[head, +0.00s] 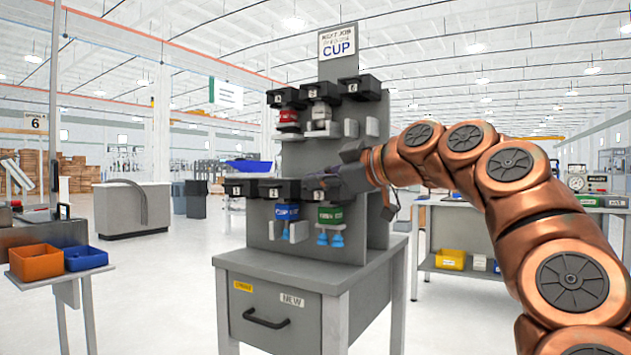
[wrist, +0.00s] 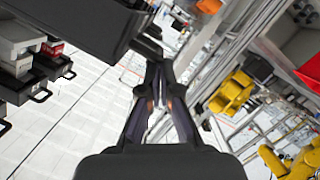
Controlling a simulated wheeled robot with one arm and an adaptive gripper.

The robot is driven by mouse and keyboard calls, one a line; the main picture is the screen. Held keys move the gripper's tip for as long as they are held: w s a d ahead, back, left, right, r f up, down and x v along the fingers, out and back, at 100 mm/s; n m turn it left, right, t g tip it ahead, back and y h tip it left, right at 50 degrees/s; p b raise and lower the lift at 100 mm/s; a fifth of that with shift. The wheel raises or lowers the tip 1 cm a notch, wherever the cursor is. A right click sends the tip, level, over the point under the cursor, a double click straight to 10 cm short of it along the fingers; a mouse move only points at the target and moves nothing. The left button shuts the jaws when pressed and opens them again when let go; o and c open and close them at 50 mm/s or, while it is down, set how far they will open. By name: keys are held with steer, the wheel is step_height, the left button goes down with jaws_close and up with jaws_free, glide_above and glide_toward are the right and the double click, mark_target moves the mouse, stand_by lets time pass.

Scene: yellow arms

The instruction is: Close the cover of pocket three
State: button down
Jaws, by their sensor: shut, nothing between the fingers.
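A grey rack (head: 345,235) holds two rows of black pockets in the head view. In the lower row, the left pocket (head: 236,190) and the pocket beside it (head: 272,191) show number labels. The third lower pocket, pocket three, is largely hidden behind my gripper (head: 318,186); whether its cover is up or down cannot be told. My gripper reaches in from the right in front of it. In the wrist view my gripper (wrist: 156,72) is shut and empty, with a large dark box-like part close by at upper left (wrist: 80,35). Contact cannot be told.
Upper pockets (head: 318,89) sit above, with red and white items below. A blue item (head: 287,212) and a green one (head: 331,214) hang under the lower row. A drawer cabinet (head: 285,300) supports the rack. Orange (head: 37,264) and blue bins (head: 85,259) stand left on a stand.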

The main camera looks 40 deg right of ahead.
steer(key=s+r+p, duration=0.4)
steer(key=s+r, duration=0.1)
steer(key=s, duration=0.5)
steer(key=shift+s+a+r, duration=0.15)
steer(key=shift+s, duration=0.05)
stand_by(0.3)
